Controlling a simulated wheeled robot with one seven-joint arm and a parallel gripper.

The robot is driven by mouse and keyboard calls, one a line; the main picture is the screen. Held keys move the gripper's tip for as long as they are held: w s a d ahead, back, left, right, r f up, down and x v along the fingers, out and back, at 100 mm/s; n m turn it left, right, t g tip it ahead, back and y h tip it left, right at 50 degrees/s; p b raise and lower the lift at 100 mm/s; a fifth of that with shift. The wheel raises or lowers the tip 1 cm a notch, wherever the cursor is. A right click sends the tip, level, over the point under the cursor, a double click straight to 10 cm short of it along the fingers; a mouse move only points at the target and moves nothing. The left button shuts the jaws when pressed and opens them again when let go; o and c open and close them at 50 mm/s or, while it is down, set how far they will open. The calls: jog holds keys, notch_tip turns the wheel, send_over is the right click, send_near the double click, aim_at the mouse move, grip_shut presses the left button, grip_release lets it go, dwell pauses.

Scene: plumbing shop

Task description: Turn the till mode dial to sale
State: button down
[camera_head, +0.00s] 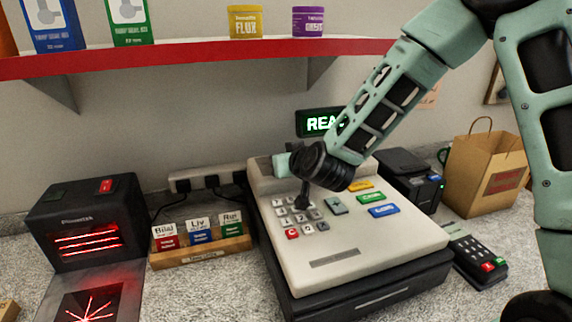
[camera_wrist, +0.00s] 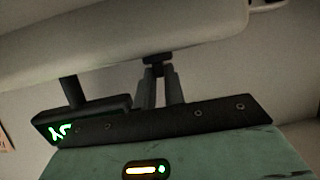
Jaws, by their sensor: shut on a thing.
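The cream till (camera_head: 345,245) stands on the counter with a grey keypad and coloured keys on its sloped top. My gripper (camera_head: 302,204) reaches down to the till top at the upper part of the keypad area. In the wrist view my gripper's two fingers (camera_wrist: 160,72) are close together on a small dark knob (camera_wrist: 157,59) at the cream till surface, which I take to be the mode dial. Its markings and pointer are hidden, so I cannot read its setting. The till's black display (camera_head: 320,123) shows green letters starting "REA"; my arm covers the rest.
A card terminal (camera_head: 478,258), a dark printer (camera_head: 410,172) and a paper bag (camera_head: 487,170) stand right of the till. A wooden card holder (camera_head: 202,256) and a red-lit scanner (camera_head: 85,222) stand left. A red shelf (camera_head: 200,57) runs above.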

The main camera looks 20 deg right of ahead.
jog(key=shift+m+h, duration=0.5)
jog(key=shift+h, duration=0.1)
jog(key=c, duration=1.5)
grip_release()
jog(key=shift+a, duration=0.1)
jog(key=shift+b+v, duration=3.8)
jog(key=shift+v, duration=4.85)
